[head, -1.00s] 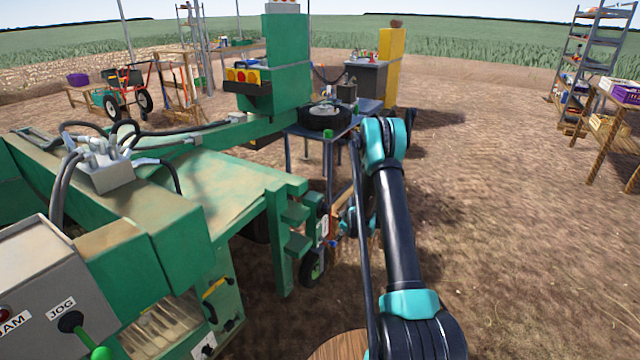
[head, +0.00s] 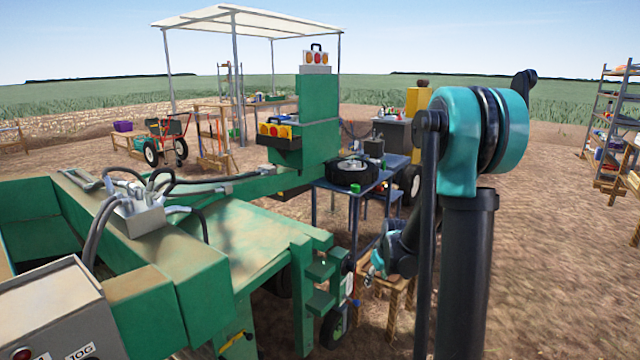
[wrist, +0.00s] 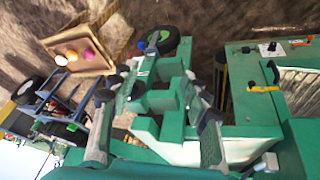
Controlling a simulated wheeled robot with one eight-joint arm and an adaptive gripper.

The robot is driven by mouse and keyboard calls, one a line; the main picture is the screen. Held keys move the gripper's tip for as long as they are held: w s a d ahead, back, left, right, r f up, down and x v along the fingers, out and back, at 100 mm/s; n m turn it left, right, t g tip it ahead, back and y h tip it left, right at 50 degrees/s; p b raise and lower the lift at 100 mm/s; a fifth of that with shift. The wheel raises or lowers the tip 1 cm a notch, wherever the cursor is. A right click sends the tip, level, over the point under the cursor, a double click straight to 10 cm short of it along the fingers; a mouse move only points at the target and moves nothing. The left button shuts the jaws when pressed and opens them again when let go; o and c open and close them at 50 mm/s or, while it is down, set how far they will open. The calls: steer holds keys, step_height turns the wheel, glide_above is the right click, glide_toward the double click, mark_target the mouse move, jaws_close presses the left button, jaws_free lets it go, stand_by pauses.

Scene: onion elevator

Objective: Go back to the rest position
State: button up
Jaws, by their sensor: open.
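My gripper (wrist: 158,88) shows in the wrist view with its two grey fingers spread apart and nothing between them. Beyond the fingers is the green stepped part of the machine (wrist: 160,128); I cannot tell whether they touch it. In the head view my arm rises at the right and bends down behind its upright link. My gripper (head: 372,268) is small there, right of the machine's stepped green end (head: 321,270), near a low wooden stand (head: 397,290). Its fingers are too small to read in that view.
A blue table (head: 330,192) with a black round part stands behind the machine. A grey control box (head: 60,315) is at the front left. Bare ground (head: 560,260) is free at the right.

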steer(key=s+r+m, duration=0.2)
steer(key=s+m, duration=0.3)
steer(key=s, duration=2.1)
steer(key=shift+s+d+g+h, duration=0.15)
steer(key=shift+g+h, duration=0.15)
steer(key=shift+h, duration=0.1)
steer(key=shift+o, duration=0.4)
